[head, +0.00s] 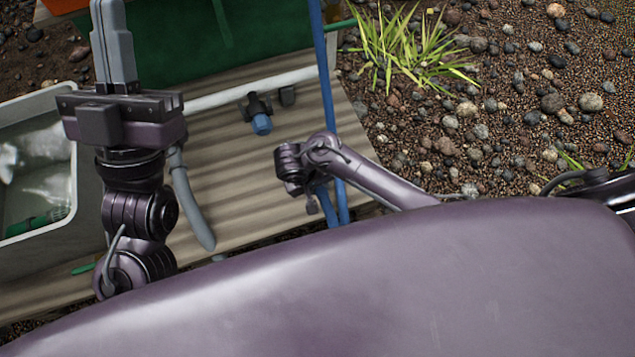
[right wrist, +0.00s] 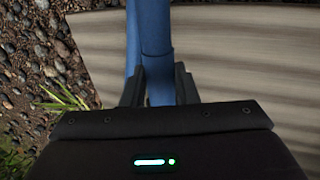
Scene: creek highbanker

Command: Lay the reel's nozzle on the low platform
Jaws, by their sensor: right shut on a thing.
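The low platform (head: 250,195) is a ribbed, pale wooden deck in the middle of the head view; its boards also show in the right wrist view (right wrist: 240,60). My right gripper (right wrist: 158,90) is shut on a blue tube-like piece, which I take for the nozzle (right wrist: 157,70), with a second blue strand beside it. In the head view, blue tubing (head: 342,200) shows beside my right wrist; the right fingertips are hidden there. Whether the nozzle touches the platform I cannot tell. My left gripper (head: 112,45) points up at the left, fingers together, nothing seen between them. The reel is not identifiable.
A grey tub (head: 75,185) with a green-handled item stands at the left. A green box-like body (head: 230,30), a white pipe (head: 250,88), a blue-ended valve (head: 261,122) and a curved grey tube (head: 190,205) are near the platform. Gravel and grass (head: 415,50) lie right.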

